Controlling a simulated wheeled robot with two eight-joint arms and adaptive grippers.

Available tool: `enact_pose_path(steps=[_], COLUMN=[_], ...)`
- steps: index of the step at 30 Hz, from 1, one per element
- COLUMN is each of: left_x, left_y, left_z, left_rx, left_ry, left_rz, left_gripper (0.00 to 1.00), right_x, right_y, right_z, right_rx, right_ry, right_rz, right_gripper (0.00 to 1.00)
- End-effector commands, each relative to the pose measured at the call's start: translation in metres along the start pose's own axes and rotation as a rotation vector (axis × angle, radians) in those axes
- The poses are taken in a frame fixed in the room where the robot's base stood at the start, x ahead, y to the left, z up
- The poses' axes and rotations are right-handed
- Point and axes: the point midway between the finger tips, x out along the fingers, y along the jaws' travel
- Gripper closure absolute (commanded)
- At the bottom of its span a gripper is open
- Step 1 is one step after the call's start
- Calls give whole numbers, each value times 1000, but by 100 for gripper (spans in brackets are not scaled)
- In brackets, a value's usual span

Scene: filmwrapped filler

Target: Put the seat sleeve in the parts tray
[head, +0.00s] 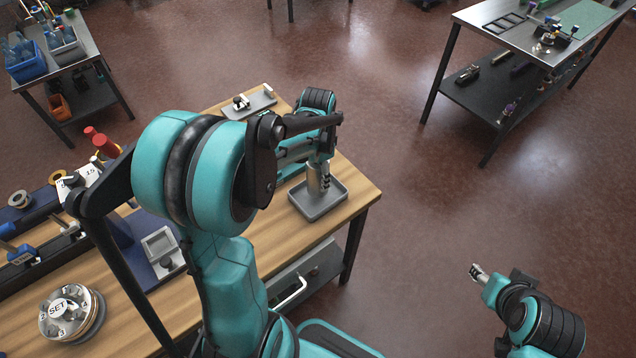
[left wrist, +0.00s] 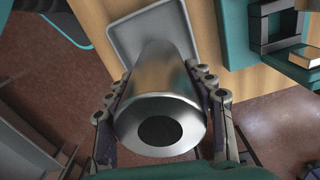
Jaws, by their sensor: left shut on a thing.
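The seat sleeve, a shiny metal cylinder (left wrist: 160,108), is between the fingers of my left gripper (head: 325,180), which is shut on it. In the head view the sleeve (head: 315,178) looks upright over the parts tray, a shallow grey tray (head: 305,211) near the table's right corner. The tray's rim also shows behind the sleeve in the left wrist view (left wrist: 117,42). I cannot tell whether the sleeve's far end touches the tray floor. My right gripper (head: 476,271) is out over the floor, away from the table; its jaws are too small to read.
Another flat grey tray (head: 262,104) with a small fixture lies at the table's back edge.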

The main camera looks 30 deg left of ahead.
Motion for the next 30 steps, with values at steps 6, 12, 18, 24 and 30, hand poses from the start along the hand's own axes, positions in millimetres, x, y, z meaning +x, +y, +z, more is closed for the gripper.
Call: enact_pose_path(steps=[6, 12, 18, 24, 30], left_x=[33, 36, 40, 39, 39], left_y=[0, 1, 1, 1, 1], left_z=[0, 0, 0, 0, 0], left_rx=[0, 0, 0, 0, 0], left_ry=[0, 0, 0, 0, 0], left_rz=[0, 0, 0, 0, 0], left_gripper=[98, 98, 98, 26, 26], right_x=[10, 10, 12, 12, 12], right_y=[0, 0, 0, 0, 0], right_z=[7, 7, 9, 8, 8], right_rx=[0, 0, 0, 0, 0], right_ry=[0, 0, 0, 0, 0], right_rz=[0, 0, 0, 0, 0], right_gripper=[53, 53, 53, 53, 53])
